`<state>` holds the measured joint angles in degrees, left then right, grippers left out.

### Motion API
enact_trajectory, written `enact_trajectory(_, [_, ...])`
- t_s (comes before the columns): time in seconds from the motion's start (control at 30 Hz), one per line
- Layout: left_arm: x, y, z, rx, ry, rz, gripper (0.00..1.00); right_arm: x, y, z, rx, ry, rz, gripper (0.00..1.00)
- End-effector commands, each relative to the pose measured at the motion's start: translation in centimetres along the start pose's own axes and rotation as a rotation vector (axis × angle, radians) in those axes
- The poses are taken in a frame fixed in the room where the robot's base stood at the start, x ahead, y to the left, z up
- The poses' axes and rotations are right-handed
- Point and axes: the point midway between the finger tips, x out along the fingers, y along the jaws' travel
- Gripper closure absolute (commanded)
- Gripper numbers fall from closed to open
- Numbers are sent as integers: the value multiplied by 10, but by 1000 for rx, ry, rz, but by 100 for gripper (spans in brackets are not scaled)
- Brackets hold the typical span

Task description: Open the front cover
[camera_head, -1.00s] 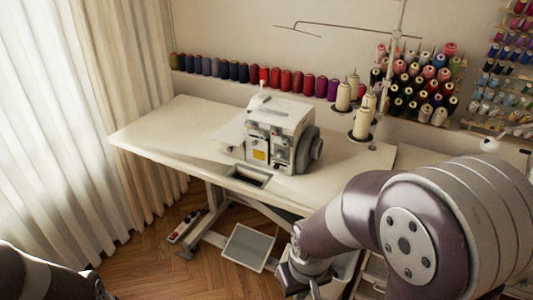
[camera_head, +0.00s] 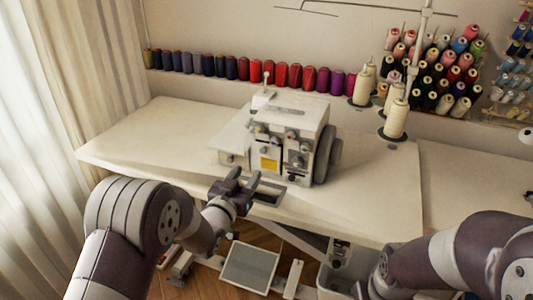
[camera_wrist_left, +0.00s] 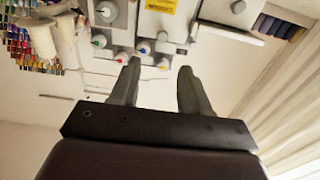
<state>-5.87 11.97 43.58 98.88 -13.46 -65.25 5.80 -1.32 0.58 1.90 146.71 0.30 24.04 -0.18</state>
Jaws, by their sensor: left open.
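The white sewing machine (camera_head: 300,122) stands upright on the table, its front facing me. The front cover (camera_head: 268,158), with a yellow label, is on its lower front; its exact outline is hard to make out and it looks closed. My left gripper (camera_head: 243,184) is open and empty, just in front of and below the machine front, apart from it. In the left wrist view the open fingers (camera_wrist_left: 158,88) point at the machine front (camera_wrist_left: 150,28), where several coloured knobs show. My right gripper (camera_head: 366,286) is low at the bottom edge, partly cut off; its jaws are unclear.
The white table (camera_head: 140,140) has free room left of the machine. Thread cones (camera_head: 396,118) stand on the right, and a row of spools (camera_head: 240,68) lines the back.

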Motion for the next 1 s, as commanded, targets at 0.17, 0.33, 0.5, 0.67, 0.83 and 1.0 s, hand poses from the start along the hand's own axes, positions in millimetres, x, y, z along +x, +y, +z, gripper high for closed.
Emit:
enact_trajectory(0.17, [48, 0, 2, 1, -1, 1, 54, 1, 0, 0, 0, 0, 0, 100])
enact_trajectory(0.33, [85, 0, 1, 1, -2, -1, 54, 1, 0, 0, 0, 0, 0, 100])
enact_trajectory(0.5, [101, 0, 1, 0, -2, -1, 54, 1, 0, 0, 0, 0, 0, 100])
enact_trajectory(0.67, [104, 0, 1, 0, -3, -1, 54, 1, 0, 0, 0, 0, 0, 100])
enact_trajectory(0.83, [104, 0, 1, 0, -3, -1, 57, 1, 0, 0, 0, 0, 0, 100])
enact_trajectory(1.0, [104, 0, 1, 0, -3, -1, 100, 1, 0, 0, 0, 0, 0, 100])
